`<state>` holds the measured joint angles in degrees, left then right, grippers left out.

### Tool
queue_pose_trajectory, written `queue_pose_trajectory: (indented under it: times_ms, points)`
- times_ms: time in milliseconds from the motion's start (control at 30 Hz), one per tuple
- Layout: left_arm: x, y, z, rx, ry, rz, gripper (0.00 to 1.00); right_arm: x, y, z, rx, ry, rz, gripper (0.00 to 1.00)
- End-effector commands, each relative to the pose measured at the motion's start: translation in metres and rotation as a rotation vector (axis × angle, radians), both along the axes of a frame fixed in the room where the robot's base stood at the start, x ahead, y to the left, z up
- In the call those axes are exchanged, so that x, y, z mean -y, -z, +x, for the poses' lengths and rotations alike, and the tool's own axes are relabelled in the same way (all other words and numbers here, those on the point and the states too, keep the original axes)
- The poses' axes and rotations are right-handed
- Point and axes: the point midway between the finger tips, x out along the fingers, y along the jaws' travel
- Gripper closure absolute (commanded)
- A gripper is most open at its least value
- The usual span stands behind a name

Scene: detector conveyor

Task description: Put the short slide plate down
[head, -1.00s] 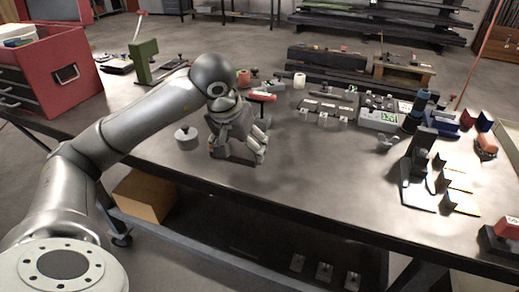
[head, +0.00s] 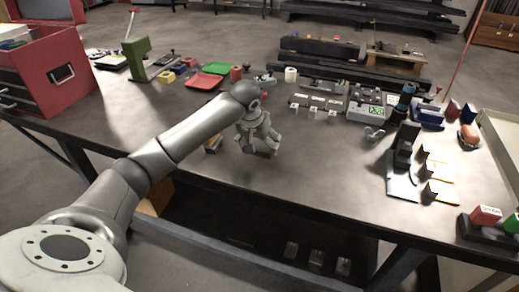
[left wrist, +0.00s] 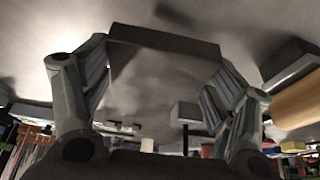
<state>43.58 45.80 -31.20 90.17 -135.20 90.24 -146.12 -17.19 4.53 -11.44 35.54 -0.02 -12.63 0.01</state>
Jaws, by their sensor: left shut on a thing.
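The short slide plate (left wrist: 165,42) is a flat dark grey bar. In the left wrist view it spans the gap between the two fingertips of my left gripper (left wrist: 160,68), which is shut on it. In the head view my left gripper (head: 262,146) is above the near part of the workbench (head: 310,165), close to its front edge. The plate is mostly hidden by the fingers there. I cannot tell whether the plate touches the bench top. My right gripper is not in view.
A small tan and grey thing (head: 213,143) lies just left of the gripper. A black stand (head: 403,155) with small brackets is on the right. Red (head: 204,81) and green (head: 216,68) trays and a red toolbox (head: 55,70) stand left.

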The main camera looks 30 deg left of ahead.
Motion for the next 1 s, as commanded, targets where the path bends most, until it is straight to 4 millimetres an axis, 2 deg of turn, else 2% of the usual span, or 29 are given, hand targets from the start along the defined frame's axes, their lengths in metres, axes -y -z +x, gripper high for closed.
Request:
queue_pose_trajectory:
  times_ms: [100,400,800,833,967,1000]
  points:
    - [-0.001,0.005,0.006,0.003,-0.002,-0.002,0.75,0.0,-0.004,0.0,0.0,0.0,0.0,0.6]
    - [0.0,0.032,0.005,0.004,0.0,-0.001,0.75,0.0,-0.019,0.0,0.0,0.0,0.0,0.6]
    - [-0.001,0.038,0.006,0.006,0.0,0.001,0.75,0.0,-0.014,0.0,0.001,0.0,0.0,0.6]
    - [-0.001,0.039,0.004,0.0,0.0,0.0,0.16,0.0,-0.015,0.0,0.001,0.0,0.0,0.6]
    - [-0.001,0.039,0.004,-0.001,0.0,0.0,0.0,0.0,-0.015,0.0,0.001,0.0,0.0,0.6]
    - [-0.001,0.038,0.004,-0.001,0.0,0.0,0.0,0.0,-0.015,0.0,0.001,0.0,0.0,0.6]
